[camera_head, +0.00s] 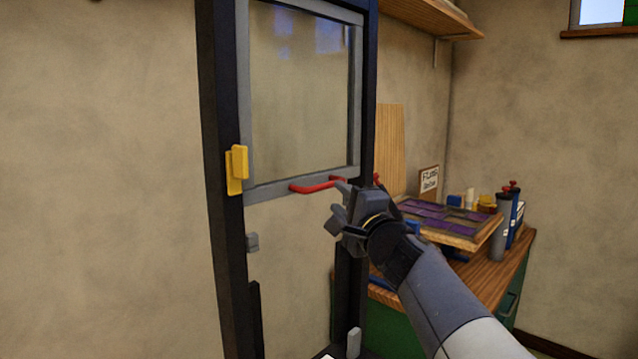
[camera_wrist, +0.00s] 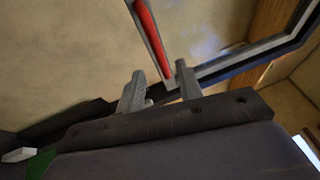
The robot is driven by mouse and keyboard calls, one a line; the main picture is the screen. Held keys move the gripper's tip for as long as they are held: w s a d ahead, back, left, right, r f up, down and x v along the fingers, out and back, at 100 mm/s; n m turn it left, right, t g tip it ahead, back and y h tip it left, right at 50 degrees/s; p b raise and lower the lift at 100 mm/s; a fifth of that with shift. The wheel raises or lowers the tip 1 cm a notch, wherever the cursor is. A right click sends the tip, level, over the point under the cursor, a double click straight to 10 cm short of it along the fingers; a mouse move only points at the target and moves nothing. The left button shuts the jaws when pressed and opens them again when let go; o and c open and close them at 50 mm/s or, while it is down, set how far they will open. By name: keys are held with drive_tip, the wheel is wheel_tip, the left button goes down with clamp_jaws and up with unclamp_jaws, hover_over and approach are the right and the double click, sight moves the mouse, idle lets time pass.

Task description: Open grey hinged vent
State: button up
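The grey hinged vent (camera_head: 355,90) is a grey-framed glass pane in the upper part of a dark upright frame (camera_head: 222,150). A red bar handle (camera_head: 312,187) runs along its bottom rail; it also shows in the wrist view (camera_wrist: 150,40). A yellow latch (camera_head: 238,168) sits at the vent's lower left, over the edge of the dark frame. My gripper (camera_head: 337,205) is at the right end of the handle. In the wrist view my gripper (camera_wrist: 160,72) has its fingers apart, with the handle's end between or just beyond them, closer to the right finger. Contact is unclear.
A wooden-topped green bench (camera_head: 505,270) stands right of the frame, behind my arm. It holds a purple-paned panel (camera_head: 445,220), bottles (camera_head: 502,225) and a small sign (camera_head: 429,179). A wooden shelf (camera_head: 430,15) hangs above. The left side shows only bare wall.

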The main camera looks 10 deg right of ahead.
sight(327, 187)
drive_tip(key=p+x, duration=0.2)
drive_tip(key=x, duration=0.5)
drive_tip(key=shift+w+a, duration=0.1)
drive_tip(key=shift+w, duration=0.1)
drive_tip(key=shift+c, duration=0.4)
clamp_jaws()
